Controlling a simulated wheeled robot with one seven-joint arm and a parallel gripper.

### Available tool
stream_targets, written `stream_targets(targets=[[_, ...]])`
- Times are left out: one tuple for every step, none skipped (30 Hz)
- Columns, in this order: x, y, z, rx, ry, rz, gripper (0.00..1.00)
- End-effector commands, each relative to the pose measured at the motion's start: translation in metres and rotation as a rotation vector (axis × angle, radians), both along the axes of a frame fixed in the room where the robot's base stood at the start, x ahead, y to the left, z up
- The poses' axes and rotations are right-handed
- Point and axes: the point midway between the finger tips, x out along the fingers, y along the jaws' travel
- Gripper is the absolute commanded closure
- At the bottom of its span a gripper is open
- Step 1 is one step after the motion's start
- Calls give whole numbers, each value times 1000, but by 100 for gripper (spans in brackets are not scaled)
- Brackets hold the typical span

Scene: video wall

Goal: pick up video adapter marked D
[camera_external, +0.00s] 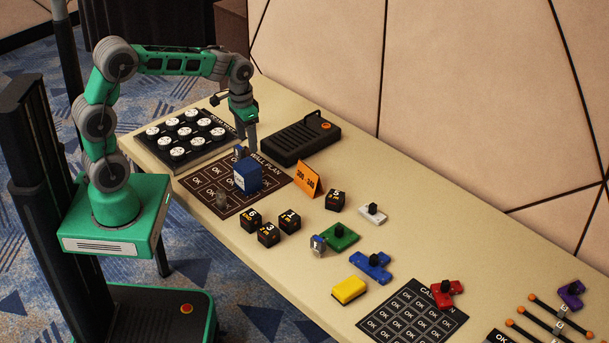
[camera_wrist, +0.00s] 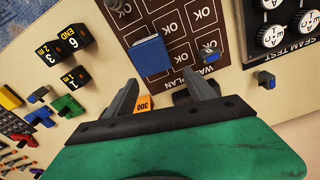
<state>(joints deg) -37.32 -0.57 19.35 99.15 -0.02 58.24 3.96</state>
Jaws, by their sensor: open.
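No letter D is readable on any adapter. In the wrist view one small grey-and-blue adapter (camera_wrist: 209,55) lies on the wall plan mat (camera_wrist: 182,45), and another (camera_wrist: 265,79) lies on bare table beside the seam test tray. A third small silver-and-blue piece (camera_external: 318,244) stands by the green block; it also seems to show in the wrist view (camera_wrist: 40,94). My gripper (camera_external: 247,145) is open and empty above the back edge of the mat, its fingers (camera_wrist: 160,80) pointing down. A blue box (camera_external: 247,176) stands on the mat close to the fingers.
The seam test tray (camera_external: 151,140) with white round pieces is left of my gripper, and a black case (camera_external: 301,139) is to its right. An orange card (camera_external: 308,179), black numbered cubes (camera_external: 268,235) and coloured blocks (camera_external: 340,237) stand farther right. The front table strip is mostly clear.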

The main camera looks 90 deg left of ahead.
Motion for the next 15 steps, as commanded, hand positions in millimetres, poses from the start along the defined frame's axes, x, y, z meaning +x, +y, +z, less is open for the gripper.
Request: stream_targets(targets=[[-12, 41, -19, -19, 24, 79, 36], [-18, 59, -27, -28, 33, 111, 36], [-25, 78, -35, -36, 41, 146, 36], [-30, 88, -40, -42, 46, 165, 36], [-33, 96, -44, -44, 49, 178, 36], [-36, 102, -48, -47, 51, 189, 36], [-38, 104, -51, -48, 53, 193, 36], [-38, 104, -54, -49, 52, 194, 36], [-38, 104, -59, -48, 53, 193, 36], [-38, 104, -63, -48, 53, 192, 36], [-38, 104, -67, -48, 53, 192, 36], [-38, 104, -73, -48, 52, 192, 36], [-39, 104, -77, -48, 53, 192, 36], [-39, 105, -80, -48, 52, 192, 36], [-41, 106, -87, -48, 53, 192, 36]])
